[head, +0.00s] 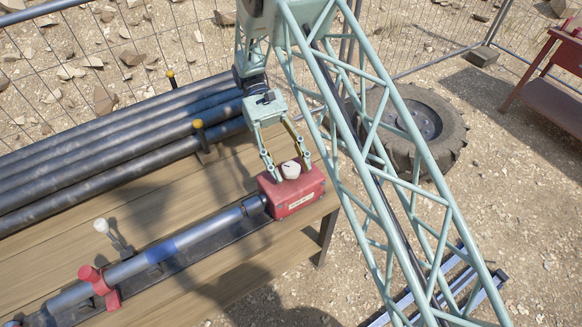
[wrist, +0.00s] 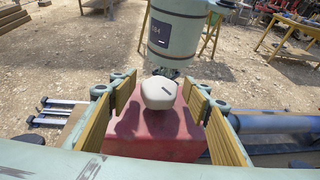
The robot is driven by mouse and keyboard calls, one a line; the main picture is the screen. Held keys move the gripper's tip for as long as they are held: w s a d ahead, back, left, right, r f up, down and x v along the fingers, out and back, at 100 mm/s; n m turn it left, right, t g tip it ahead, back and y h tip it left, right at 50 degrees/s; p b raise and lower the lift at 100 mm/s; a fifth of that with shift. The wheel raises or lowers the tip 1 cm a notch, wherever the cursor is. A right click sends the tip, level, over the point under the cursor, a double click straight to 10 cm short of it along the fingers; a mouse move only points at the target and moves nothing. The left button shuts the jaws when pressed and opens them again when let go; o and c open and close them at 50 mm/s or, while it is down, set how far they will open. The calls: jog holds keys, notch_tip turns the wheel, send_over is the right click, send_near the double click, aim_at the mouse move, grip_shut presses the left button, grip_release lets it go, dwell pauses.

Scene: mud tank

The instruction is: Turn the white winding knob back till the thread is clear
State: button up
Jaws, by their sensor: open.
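The white winding knob (head: 290,169) sits on top of a red box (head: 292,195) at the right end of a long shaft assembly on the wooden bench. My gripper (head: 287,168) is open, pointing down over the red box, with one finger on each side of the knob. In the wrist view gaps show between the knob and both yellow-padded fingers. The thread cannot be made out in either view.
A grey shaft with a blue band (head: 160,251) runs left from the red box, with a red clamp (head: 98,281) and a small white-topped lever (head: 101,226). Dark pipes (head: 110,125) lie behind. Bare bench (head: 150,200) lies between pipes and shaft.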

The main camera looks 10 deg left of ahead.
jog(key=shift+w, duration=0.1)
jog(key=v, duration=0.7)
jog(key=shift+r, duration=0.15)
jog(key=shift+w+r, duration=0.1)
dwell(0.5)
